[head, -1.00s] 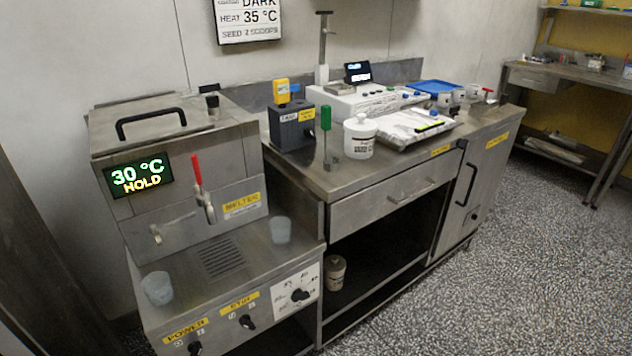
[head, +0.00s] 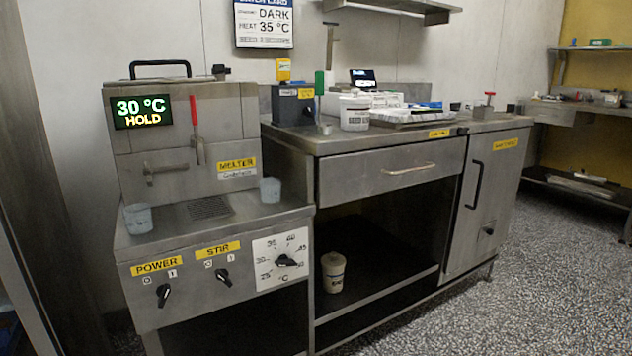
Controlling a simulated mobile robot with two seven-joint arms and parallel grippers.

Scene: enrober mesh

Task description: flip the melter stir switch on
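The melter (head: 225,128) stands at the left of the head view, with a green display (head: 141,112) reading 30 °C HOLD. On its lower front panel, the black stir switch (head: 222,277) sits under a yellow STIR label (head: 218,249), with marks 0 at left and 1 at right. Its knob leans up to the left, towards the 0. The black power switch (head: 163,295) is to its left under a POWER label (head: 157,267) and leans up to the right, towards the 1. Neither gripper is in view.
A temperature dial (head: 285,261) is right of the stir switch. Two translucent cups (head: 138,219) (head: 270,190) stand on the melter's ledge. A steel counter (head: 390,142) with a drawer adjoins at right. Speckled floor (head: 540,275) is open at right.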

